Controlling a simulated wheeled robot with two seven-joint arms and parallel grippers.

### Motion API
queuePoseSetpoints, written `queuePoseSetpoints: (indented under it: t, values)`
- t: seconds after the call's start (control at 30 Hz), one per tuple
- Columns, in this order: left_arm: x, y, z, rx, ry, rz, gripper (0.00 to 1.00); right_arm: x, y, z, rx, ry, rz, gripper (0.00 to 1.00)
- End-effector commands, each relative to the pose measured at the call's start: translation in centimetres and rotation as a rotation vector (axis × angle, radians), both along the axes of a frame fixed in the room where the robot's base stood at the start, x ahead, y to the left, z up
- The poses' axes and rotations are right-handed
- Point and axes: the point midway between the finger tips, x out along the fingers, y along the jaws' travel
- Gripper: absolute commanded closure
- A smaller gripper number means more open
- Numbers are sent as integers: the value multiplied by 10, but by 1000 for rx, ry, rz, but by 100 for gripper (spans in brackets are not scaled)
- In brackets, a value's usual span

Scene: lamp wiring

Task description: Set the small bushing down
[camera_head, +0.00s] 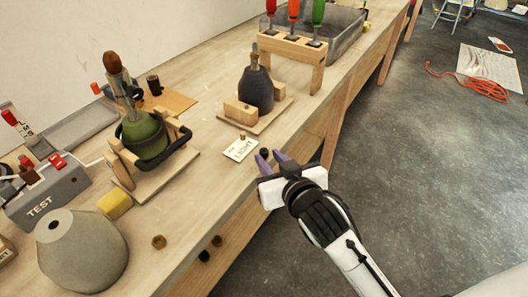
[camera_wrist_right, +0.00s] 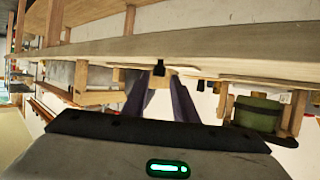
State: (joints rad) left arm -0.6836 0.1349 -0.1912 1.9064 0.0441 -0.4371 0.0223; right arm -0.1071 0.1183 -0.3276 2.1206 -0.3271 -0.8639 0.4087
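The small bushing (camera_head: 264,152) is a dark, short piece near the front edge of the bench, beside the white LIGHT card. It also shows dark at the fingertips in the right wrist view (camera_wrist_right: 158,68). My right gripper (camera_head: 269,156) reaches in from the right over the bench edge. Its two purple fingers are apart, with the bushing at their tips and a gap that looks wider than the bushing. Whether the bushing touches the bench or a finger is hard to tell. My left gripper is in neither view.
The LIGHT card (camera_head: 241,149) has a small brass piece on it. A dark lamp body (camera_head: 256,90) stands in a wooden cradle behind. A green lamp body (camera_head: 144,135), a grey TEST box (camera_head: 47,190) and a grey cone shade (camera_head: 82,250) stand left. Loose rings lie near the front edge.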

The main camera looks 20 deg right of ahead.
Motion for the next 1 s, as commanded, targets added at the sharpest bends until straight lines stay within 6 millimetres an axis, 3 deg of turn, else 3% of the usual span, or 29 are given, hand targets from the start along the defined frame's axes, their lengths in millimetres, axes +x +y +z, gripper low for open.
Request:
queuePoseSetpoints:
  t: [0.33, 0.67, 0.8, 1.0]
  values:
    - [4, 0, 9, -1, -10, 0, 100, 42, 0, -16, -3, 1, 0, 74]
    - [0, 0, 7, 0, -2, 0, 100, 48, 0, -20, -1, 1, 0, 74]
    - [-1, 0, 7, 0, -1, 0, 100, 48, 0, -20, -1, 1, 0, 98]
    - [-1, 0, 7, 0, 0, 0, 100, 48, 0, -20, -1, 1, 0, 100]
